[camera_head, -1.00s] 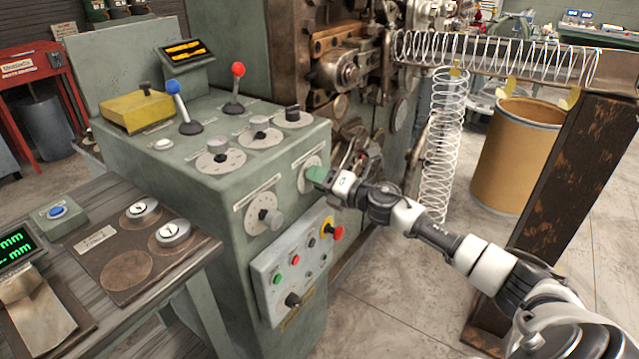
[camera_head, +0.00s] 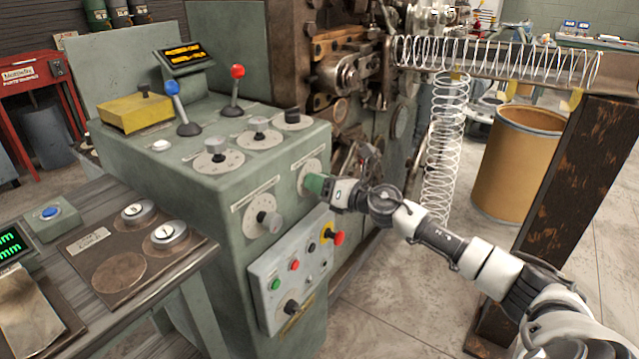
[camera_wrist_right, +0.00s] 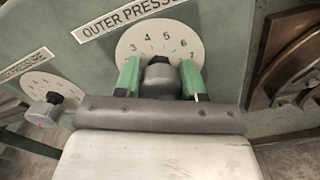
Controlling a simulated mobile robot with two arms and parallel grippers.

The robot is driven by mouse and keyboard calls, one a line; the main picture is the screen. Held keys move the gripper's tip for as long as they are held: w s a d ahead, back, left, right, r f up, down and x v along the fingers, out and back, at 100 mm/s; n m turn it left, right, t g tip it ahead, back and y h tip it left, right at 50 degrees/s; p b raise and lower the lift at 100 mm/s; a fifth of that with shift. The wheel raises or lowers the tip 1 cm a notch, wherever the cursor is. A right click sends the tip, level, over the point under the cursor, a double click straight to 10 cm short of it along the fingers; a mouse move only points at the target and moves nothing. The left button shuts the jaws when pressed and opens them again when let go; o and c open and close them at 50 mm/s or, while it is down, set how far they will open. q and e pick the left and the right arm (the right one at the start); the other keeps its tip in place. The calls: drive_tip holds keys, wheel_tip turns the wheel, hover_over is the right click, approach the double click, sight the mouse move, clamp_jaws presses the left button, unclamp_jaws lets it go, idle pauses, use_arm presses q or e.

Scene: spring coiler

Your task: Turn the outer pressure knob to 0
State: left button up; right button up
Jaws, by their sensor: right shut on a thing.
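The outer pressure knob (camera_wrist_right: 160,76) is a dark grey knob on a pale round dial (camera_wrist_right: 185,42) under the label "OUTER PRESSURE". The dial numbers 3 to 7 show above and beside it; the lower part is hidden by my gripper. My right gripper (camera_wrist_right: 160,80) is shut on this knob, with a green finger on each side of it. In the head view the right gripper (camera_head: 316,184) reaches the dial (camera_head: 309,174) on the front of the green cabinet, and its green fingers hide the knob. My left gripper is not in view.
Another pressure dial with a grey knob (camera_head: 270,221) sits to the left on the same face. Below it is a control box (camera_head: 264,272) with coloured buttons and a red emergency knob (camera_head: 337,238). A wire spring (camera_head: 441,150) hangs to the right.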

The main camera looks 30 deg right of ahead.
drive_tip(key=shift+a+f, duration=0.1)
drive_tip(key=shift+f, duration=0.15)
drive_tip(key=o, duration=0.9)
drive_tip(key=shift+r, duration=0.15)
drive_tip(key=shift+s, duration=0.1)
drive_tip(key=shift+s+d, duration=0.2)
drive_tip(key=shift+s, duration=0.05)
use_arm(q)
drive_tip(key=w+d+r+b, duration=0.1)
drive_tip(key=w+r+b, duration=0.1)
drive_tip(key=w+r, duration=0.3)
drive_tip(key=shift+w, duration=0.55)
use_arm(e)
drive_tip(key=shift+v, duration=5.05)
